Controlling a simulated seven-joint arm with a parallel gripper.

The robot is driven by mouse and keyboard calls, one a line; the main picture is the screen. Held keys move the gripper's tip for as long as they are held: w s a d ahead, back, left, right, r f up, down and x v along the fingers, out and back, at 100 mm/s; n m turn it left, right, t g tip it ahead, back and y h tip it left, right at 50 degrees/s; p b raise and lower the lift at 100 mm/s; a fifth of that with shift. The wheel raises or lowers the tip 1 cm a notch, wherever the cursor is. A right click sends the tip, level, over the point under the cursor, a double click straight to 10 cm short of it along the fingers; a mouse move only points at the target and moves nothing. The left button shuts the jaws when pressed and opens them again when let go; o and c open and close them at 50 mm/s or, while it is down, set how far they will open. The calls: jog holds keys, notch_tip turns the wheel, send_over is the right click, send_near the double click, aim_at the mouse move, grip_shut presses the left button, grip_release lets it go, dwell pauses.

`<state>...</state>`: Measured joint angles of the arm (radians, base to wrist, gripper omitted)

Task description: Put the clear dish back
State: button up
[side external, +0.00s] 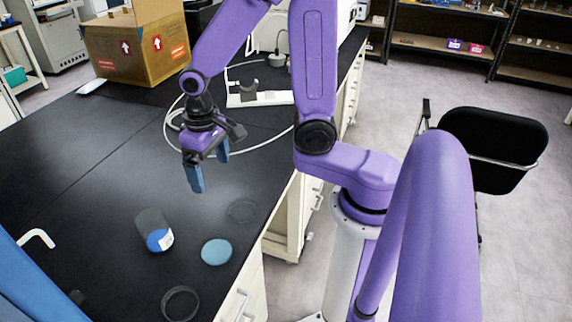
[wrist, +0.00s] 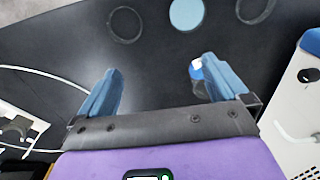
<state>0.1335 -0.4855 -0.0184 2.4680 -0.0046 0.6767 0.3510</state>
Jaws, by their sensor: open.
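Two clear round dishes lie flat on the black bench, one on each side of a light-blue disc (side external: 216,251). The first clear dish (side external: 242,211) is faint, near the bench's right edge; it is at the upper left in the wrist view (wrist: 124,25). The second clear dish (side external: 180,303) has a darker rim, near the front; it is at the top right in the wrist view (wrist: 255,8). I cannot tell which one the task means. My gripper (side external: 208,170) is open and empty above the bench, behind the dishes. In the wrist view its blue fingers (wrist: 160,65) are spread apart.
A white holder (side external: 262,98) and a looped white hose lie behind. A cardboard box (side external: 135,50) stands at the back. The left bench is mostly clear.

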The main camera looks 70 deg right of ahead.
jog(key=s+r+n, duration=0.2)
jog(key=s+n, duration=0.4)
jog(key=s, duration=0.2)
jog(key=s+r+n, duration=0.2)
jog(key=s+n, duration=0.4)
jog(key=s, duration=0.3)
jog(key=shift+s+d+r+n, duration=0.15)
jog(key=shift+r+n, duration=0.15)
jog(key=shift+r, duration=0.1)
